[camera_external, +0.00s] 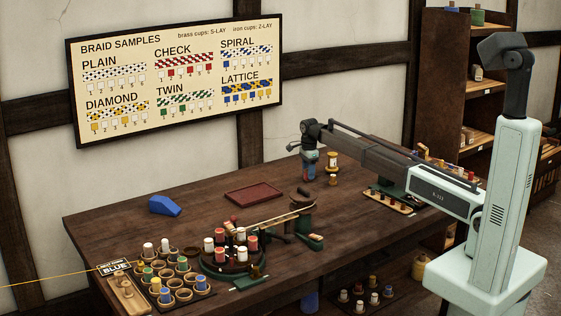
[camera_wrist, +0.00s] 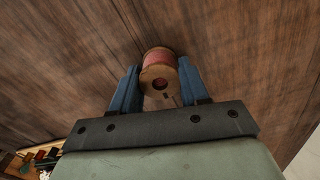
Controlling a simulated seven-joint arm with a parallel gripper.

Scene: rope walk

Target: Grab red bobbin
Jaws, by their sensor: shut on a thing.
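A red bobbin (camera_wrist: 160,62) with wooden end discs sits between the two blue fingers of my gripper (camera_wrist: 157,88) in the wrist view. The fingers press on it from both sides. In the outside view my gripper (camera_external: 309,171) points down over the back right part of the table, with a bit of red between its fingers. I cannot tell there whether the bobbin touches the table.
A dark red tray (camera_external: 254,191) lies to the left. The round braiding stand (camera_external: 236,262) with several bobbins is nearer the front. A blue block (camera_external: 164,205) lies at the left.

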